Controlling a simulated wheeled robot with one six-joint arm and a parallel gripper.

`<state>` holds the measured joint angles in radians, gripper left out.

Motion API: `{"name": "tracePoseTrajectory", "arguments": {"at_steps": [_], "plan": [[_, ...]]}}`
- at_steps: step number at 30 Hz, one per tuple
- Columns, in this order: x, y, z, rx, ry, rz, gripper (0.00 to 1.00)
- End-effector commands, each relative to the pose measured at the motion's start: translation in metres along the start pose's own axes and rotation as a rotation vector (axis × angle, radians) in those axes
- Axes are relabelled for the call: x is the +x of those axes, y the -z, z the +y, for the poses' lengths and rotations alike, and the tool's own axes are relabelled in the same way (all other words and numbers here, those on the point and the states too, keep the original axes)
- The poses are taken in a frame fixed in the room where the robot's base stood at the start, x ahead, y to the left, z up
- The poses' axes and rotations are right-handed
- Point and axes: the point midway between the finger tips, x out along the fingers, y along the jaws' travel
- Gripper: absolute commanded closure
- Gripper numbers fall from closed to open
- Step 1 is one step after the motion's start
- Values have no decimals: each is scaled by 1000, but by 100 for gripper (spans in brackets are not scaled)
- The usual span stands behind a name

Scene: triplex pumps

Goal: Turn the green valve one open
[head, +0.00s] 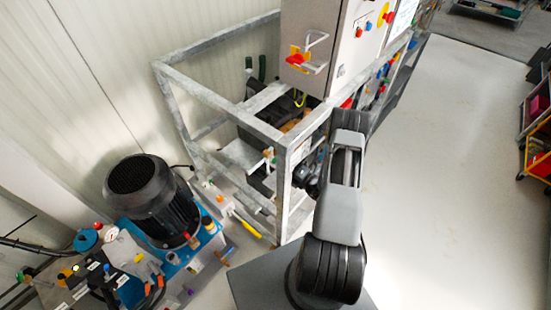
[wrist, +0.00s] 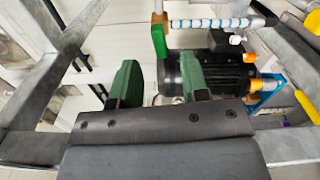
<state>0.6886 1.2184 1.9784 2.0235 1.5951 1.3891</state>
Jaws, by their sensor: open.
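A green valve handle (wrist: 158,40) shows in the wrist view at upper centre, hanging down from a brass-coloured fitting beside a blue-and-white banded pipe. My gripper (wrist: 160,84) has two green fingers spread apart with nothing held between them. The handle appears above the gap between the fingertips, and I see no contact; the distance is hard to judge. In the head view my gripper (head: 306,178) is a dark shape at the metal frame, mostly hidden by the arm, and its fingers cannot be made out.
A grey metal frame (head: 225,99) stands close around the gripper; its bars also cross the wrist view (wrist: 38,92). A control cabinet (head: 338,40) is above. A black motor (head: 150,195) stands at left. A yellow handle (wrist: 308,106) is at right. Open floor (head: 450,170) lies right.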

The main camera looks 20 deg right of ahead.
Motion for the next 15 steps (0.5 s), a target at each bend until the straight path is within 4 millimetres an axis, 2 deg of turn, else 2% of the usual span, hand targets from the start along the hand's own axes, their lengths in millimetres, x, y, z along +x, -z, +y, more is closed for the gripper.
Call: {"name": "tracePoseTrajectory", "arguments": {"at_steps": [1,6,15], "plan": [[10,2,2,0,-1,5,58],[36,1,2,-1,-2,3,58],[58,0,0,-1,0,0,58]]}}
